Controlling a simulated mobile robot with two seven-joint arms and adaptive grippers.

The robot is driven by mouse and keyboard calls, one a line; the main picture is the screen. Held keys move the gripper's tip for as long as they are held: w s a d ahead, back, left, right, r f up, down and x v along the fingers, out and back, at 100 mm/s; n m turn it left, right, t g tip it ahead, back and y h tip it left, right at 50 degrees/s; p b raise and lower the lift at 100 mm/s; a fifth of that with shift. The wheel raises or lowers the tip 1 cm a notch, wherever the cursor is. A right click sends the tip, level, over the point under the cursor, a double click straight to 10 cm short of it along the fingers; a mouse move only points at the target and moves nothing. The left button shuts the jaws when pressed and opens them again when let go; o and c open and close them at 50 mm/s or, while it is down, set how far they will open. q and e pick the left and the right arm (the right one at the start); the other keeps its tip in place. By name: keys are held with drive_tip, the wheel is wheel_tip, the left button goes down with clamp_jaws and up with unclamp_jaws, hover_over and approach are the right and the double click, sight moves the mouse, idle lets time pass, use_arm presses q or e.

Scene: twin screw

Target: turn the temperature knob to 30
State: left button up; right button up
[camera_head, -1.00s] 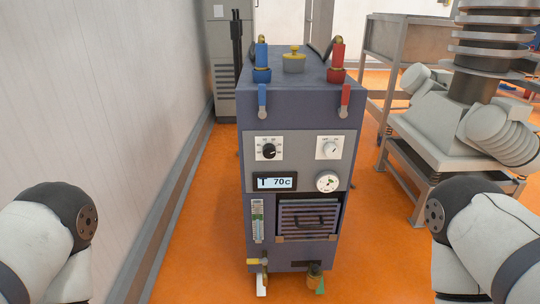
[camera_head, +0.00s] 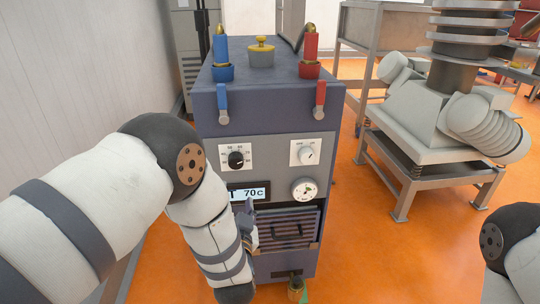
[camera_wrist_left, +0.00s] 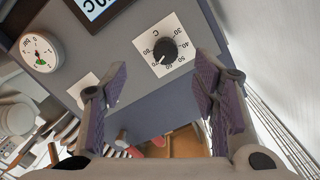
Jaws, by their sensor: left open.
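The black temperature knob (camera_head: 236,158) sits on a white numbered plate on the front of the blue-grey machine (camera_head: 265,110). The display (camera_head: 253,193) below it reads 70c. In the left wrist view the knob (camera_wrist_left: 165,51) appears upside down with its scale, beyond and between the finger tips. My left gripper (camera_head: 246,224) is in front of the machine, below the display, mostly hidden by my arm. In the left wrist view the gripper (camera_wrist_left: 160,92) is open and empty, apart from the knob. My right gripper is out of view; only my right arm shows.
A white on-off switch (camera_head: 307,155) and a round pressure gauge (camera_head: 304,190) are right of the knob. Blue (camera_head: 222,98) and red (camera_head: 320,95) valve handles hang above. A wall stands left; a metal stand (camera_head: 425,150) stands right. Orange floor is clear between.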

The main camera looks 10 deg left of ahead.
sight(237, 163)
use_arm(q)
drive_tip(key=shift+t, duration=0.3)
drive_tip(key=x, duration=0.4)
drive_tip(key=r+b+x, duration=0.1)
drive_tip(key=x, duration=0.3)
drive_tip(key=b+x, duration=0.1)
drive_tip(key=x, duration=0.3)
drive_tip(key=shift+w+d+r, duration=0.1)
drive_tip(key=shift+d+r, duration=0.1)
drive_tip(key=shift+w+r, duration=0.2)
drive_tip(key=shift+w, duration=0.1)
drive_tip(key=c, duration=1.2)
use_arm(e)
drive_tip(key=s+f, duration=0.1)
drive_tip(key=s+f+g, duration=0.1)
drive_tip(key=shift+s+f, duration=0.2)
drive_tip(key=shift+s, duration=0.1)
